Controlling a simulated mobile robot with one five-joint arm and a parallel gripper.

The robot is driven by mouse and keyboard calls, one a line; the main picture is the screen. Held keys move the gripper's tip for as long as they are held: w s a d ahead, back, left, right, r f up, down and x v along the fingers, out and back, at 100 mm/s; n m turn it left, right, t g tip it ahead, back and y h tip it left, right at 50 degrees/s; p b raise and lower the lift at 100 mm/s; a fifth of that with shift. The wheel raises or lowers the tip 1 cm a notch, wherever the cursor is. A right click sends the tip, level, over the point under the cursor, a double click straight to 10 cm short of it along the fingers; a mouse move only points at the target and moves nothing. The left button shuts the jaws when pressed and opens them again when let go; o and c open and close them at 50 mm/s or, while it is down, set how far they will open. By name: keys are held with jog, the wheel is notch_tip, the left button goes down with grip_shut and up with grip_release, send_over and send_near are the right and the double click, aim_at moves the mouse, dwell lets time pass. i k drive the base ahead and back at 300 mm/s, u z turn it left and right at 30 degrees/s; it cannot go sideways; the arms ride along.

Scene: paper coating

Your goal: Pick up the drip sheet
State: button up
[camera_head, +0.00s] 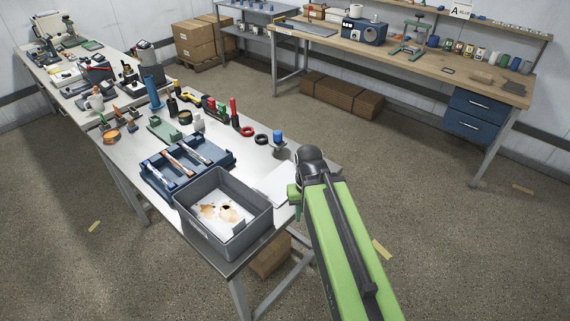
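A white sheet with brown and orange stains (225,212) lies inside the grey open bin (245,232) at the front of the metal table; it looks like the drip sheet. A plain pale sheet or plate (273,181) lies flat on the table right of the bin, partly hidden by my arm. My green arm reaches in from the lower right. A small green part of my gripper (294,193) shows at the table's right edge, right of the bin and apart from the stained sheet. Its fingertips are hidden or too small to tell.
A blue tray (188,160) with several brushes stands just behind the bin. Bottles, tape rolls and tools crowd the table further back. A wooden workbench (450,68) with blue drawers stands at the back right. The floor between them is mostly clear.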

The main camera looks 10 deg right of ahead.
aim_at(276, 183)
jog(key=k, duration=1.15)
jog(key=u, duration=0.65)
jog(key=i, duration=1.55)
jog(key=u, duration=0.7)
